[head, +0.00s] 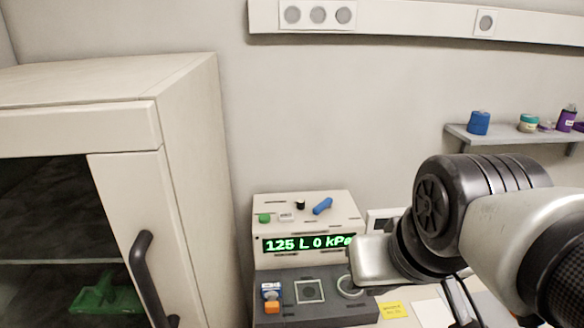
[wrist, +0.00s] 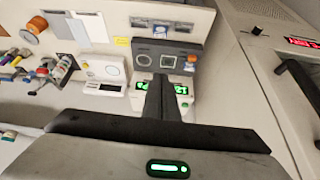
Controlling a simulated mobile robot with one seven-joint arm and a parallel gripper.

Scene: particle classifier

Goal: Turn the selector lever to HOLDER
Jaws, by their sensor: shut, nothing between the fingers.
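The classifier unit (head: 305,230) stands against the wall with a lit green display reading 125 L 0 kPa. A blue lever (head: 322,206) sits on its sloped top at the right, slanting up to the right; it looks like the selector lever. The HOLDER marking cannot be read. In the wrist view the unit's display (wrist: 183,89) appears upside down, partly covered by my gripper (wrist: 160,80). My gripper is shut and empty, its fingers over the display in that view. The lever is not seen there. In the head view my arm covers the unit's right edge, and the fingertips cannot be made out.
A black knob (head: 300,204), a green button (head: 264,218) and a white switch (head: 286,216) sit beside the lever. A tall cabinet (head: 190,150) with a dark handle (head: 146,275) stands close at left. A wall shelf (head: 500,134) holds small containers.

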